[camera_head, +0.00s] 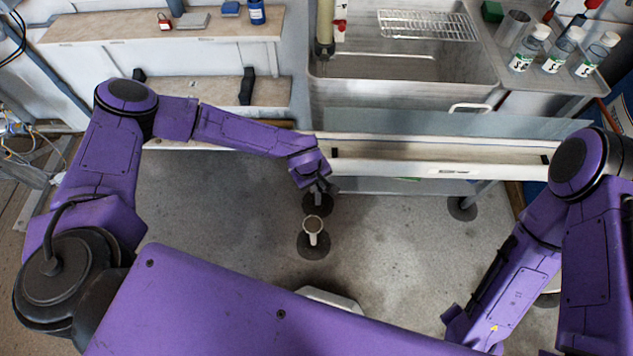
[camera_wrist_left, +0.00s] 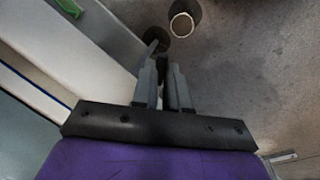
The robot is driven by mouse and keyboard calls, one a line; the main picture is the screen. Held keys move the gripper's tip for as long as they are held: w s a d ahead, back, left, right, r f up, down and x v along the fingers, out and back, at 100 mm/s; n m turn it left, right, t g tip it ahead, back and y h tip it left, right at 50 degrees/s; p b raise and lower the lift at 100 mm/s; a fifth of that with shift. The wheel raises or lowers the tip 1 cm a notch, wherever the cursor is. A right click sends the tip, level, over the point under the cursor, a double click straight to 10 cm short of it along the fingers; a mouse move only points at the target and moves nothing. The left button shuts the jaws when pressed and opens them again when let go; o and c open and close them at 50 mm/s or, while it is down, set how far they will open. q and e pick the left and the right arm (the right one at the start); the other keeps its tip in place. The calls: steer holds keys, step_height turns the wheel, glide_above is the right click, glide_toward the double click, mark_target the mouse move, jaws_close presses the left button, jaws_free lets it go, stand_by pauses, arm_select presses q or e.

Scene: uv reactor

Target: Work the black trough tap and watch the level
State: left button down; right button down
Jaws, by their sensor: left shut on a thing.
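The long pale trough (camera_head: 430,158) runs across the front of the sink, and its side shows at the left of the left wrist view (camera_wrist_left: 40,70). My left gripper (camera_head: 322,188) is at the trough's left end, just below its front edge. Its fingers (camera_wrist_left: 163,78) are close together, shut on a small dark part, the black trough tap (camera_wrist_left: 160,60). The fingers hide most of the tap. A level inside the trough cannot be made out. My right arm comes in at the right, but its gripper fingers are hidden.
A pale open-topped pipe (camera_head: 313,226) stands on a dark round floor patch below my left gripper; it also shows in the left wrist view (camera_wrist_left: 181,25). A steel sink (camera_head: 400,66) is behind the trough. Capped bottles (camera_head: 558,50) stand at the upper right.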

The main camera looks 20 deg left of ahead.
arm_select(q)
steer(key=shift+d, duration=0.1)
steer(key=shift+w+d+n+t+y+b, duration=0.15)
steer(key=shift+w+n+y+b, duration=0.35)
steer(key=shift+n, duration=1.45)
steer(key=shift+w+d+n+t+y+b, duration=0.25)
steer(key=shift+w+n, duration=0.4)
steer(key=shift+n, duration=1.25)
steer(key=shift+w+d+n+g+y+b, duration=0.1)
steer(key=shift+w+d+n+y+b, duration=0.3)
steer(key=shift+n, duration=1.55)
steer(key=shift+w+a, duration=0.2)
steer(key=shift+w, duration=0.05)
steer(key=c, duration=1.1)
jaws_free()
steer(key=shift+c, duration=0.2)
